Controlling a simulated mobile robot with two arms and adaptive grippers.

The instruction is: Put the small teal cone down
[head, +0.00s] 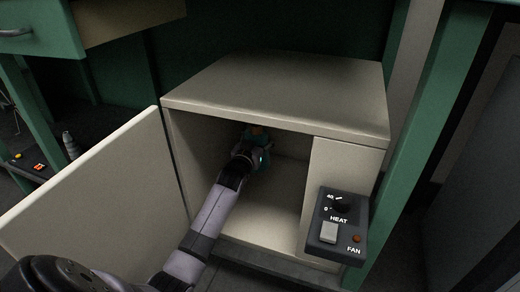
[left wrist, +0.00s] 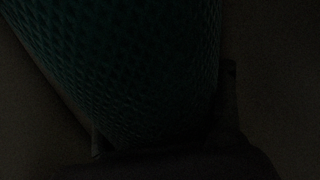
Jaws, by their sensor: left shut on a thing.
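The small teal cone (left wrist: 130,65) fills much of the dark left wrist view, with a meshed surface, between the fingers of my left gripper (left wrist: 165,135). In the head view my left gripper (head: 251,155) is deep inside the open cabinet (head: 275,95), shut on the cone. Only a little teal of the cone (head: 262,138) shows there, beyond the gripper. The dim light and my gripper hide the cone's base, so I cannot tell whether it touches the cabinet floor. My right gripper is not in view.
The cabinet door (head: 95,190) stands open on the left. A control box (head: 338,228) with a HEAT knob and a FAN switch sticks out at the cabinet's right front. The cabinet floor (head: 265,215) in front looks bare. Green posts (head: 430,120) stand close by on the right.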

